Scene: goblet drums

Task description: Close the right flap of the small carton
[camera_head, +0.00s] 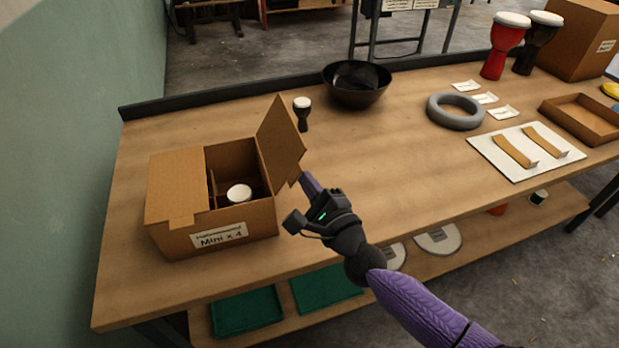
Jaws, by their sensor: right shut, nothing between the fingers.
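The small carton (228,229) stands at the left of the table, with a label on its front. Its left flap lies flat over the left part of the opening. Its right flap (280,140) stands up and leans outward to the right. A small drum with a white head (239,194) shows inside the open right part, beside a divider. My right gripper (308,182) is shut and empty at the right side of the carton, its tip close to the lower edge of the right flap. I cannot tell whether it touches. My left gripper is not in view.
A mini drum (302,112) and a black bowl (357,82) stand behind the carton. A grey ring (455,111), a white board (525,150), a shallow tray (583,118) and taller drums (505,45) are to the right. The table middle is clear.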

